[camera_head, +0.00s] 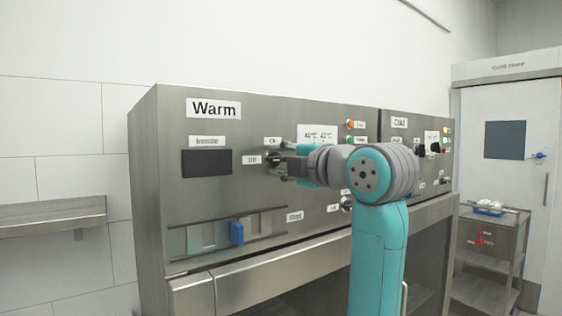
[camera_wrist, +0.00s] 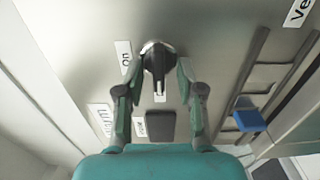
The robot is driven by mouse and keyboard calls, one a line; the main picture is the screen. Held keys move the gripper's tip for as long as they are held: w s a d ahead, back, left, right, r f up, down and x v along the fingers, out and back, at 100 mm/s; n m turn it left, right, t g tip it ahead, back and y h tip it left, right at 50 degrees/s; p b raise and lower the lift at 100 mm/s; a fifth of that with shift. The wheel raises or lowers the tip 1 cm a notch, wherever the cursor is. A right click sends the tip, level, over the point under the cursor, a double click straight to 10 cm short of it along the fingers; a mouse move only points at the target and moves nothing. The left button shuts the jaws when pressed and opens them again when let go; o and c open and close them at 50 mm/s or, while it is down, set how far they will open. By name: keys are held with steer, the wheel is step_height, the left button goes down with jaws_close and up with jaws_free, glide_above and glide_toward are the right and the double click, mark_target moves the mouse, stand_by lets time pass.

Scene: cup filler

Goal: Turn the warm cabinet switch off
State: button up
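The warm cabinet (camera_head: 230,195) is a steel panel with a "Warm" label (camera_head: 214,108). Its dark switch knob (camera_head: 272,158) sits between an "On" label above and an "Off" label (camera_head: 252,160) to the left. In the wrist view, the knob (camera_wrist: 157,62) has a dark handle that stretches toward the lower edge of the picture; which label it is set to is not certain. My gripper (camera_wrist: 160,72) is open, with one finger on each side of the knob and gaps visible between. In the head view, my gripper (camera_head: 287,165) is at the knob, partly covering it.
A black display (camera_head: 206,163) and a vent slider with a blue handle (camera_head: 237,233) are left of my arm. The cold cabinet panel (camera_head: 400,140) adjoins on the right. A cart (camera_head: 487,255) stands farther right, near a door. A wall shelf (camera_head: 50,213) is at the left.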

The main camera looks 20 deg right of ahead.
steer(key=v, duration=1.2)
stand_by(0.3)
